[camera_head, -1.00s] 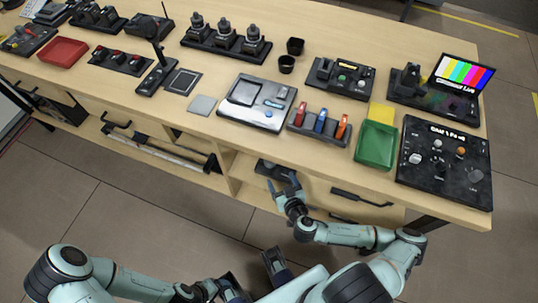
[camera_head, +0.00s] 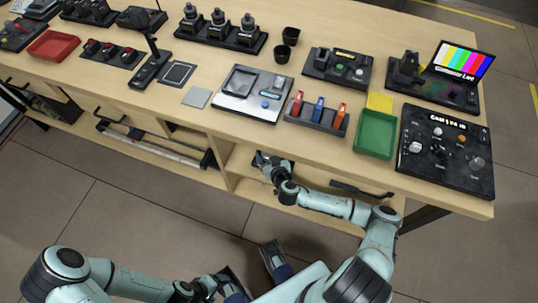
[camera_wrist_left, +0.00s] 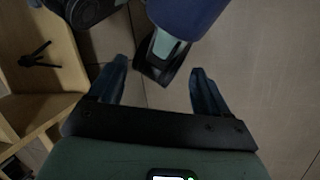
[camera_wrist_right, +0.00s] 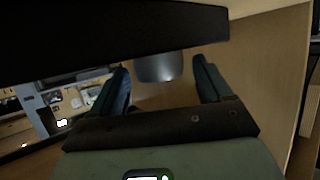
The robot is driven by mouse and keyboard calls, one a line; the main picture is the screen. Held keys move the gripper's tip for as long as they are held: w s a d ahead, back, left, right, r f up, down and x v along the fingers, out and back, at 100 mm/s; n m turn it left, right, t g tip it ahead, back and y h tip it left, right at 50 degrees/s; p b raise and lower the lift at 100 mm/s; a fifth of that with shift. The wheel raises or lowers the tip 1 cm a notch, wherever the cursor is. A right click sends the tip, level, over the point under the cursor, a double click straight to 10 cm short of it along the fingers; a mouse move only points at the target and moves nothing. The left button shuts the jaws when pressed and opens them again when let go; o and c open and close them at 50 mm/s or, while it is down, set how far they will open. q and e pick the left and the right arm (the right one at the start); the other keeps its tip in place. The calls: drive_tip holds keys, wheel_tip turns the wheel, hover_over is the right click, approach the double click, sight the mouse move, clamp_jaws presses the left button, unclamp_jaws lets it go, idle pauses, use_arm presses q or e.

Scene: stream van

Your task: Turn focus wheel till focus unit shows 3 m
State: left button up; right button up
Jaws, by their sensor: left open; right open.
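A dark unit (camera_wrist_right: 110,35) fills the top of the right wrist view, with a grey rounded part (camera_wrist_right: 158,67) below its edge; this may be the focus unit and wheel. No distance reading is legible. My right gripper (camera_head: 266,162) is at the open shelf under the tabletop, largely covering the dark unit in the head view. Its open fingers (camera_wrist_right: 163,85) stand either side of the grey part; I cannot tell whether they touch it. My left gripper (camera_head: 205,287) is low over the floor. Its fingers (camera_wrist_left: 158,78) are apart and empty.
The wooden tabletop (camera_head: 330,165) lies above my right gripper. It carries a control panel (camera_head: 445,155) with knobs, a green tray (camera_head: 376,134), a red tray (camera_head: 54,46) and a colour-bar screen (camera_head: 463,62). A shelf side wall (camera_wrist_right: 285,70) is close at the right. Floor (camera_head: 140,200) in front is clear.

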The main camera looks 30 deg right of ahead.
drive_tip(key=c, duration=1)
drive_tip(key=m+h+p, duration=0.1)
drive_tip(key=p, duration=0.1)
drive_tip(key=m+h+p, duration=0.1)
drive_tip(key=p, duration=0.1)
drive_tip(key=m+g+h+p, duration=0.1)
drive_tip(key=shift+w+a+r+p, duration=0.15)
drive_tip(key=shift+a+r+p, duration=0.1)
drive_tip(key=shift+a+p, duration=0.15)
drive_tip(key=shift+f+m+g+h, duration=0.1)
drive_tip(key=shift+m+g+h, duration=0.3)
drive_tip(key=shift+m+h, duration=0.15)
drive_tip(key=shift+f+m+g+h, duration=0.15)
drive_tip(key=shift+m+g+h, duration=0.15)
drive_tip(key=shift+m+h, duration=0.2)
drive_tip(key=shift+c, duration=0.2)
drive_tip(key=o, duration=1)
drive_tip(key=shift+o, duration=0.2)
drive_tip(key=v, duration=1.3)
drive_tip(key=shift+s+a+f, duration=0.1)
drive_tip(key=shift+s+a, duration=0.15)
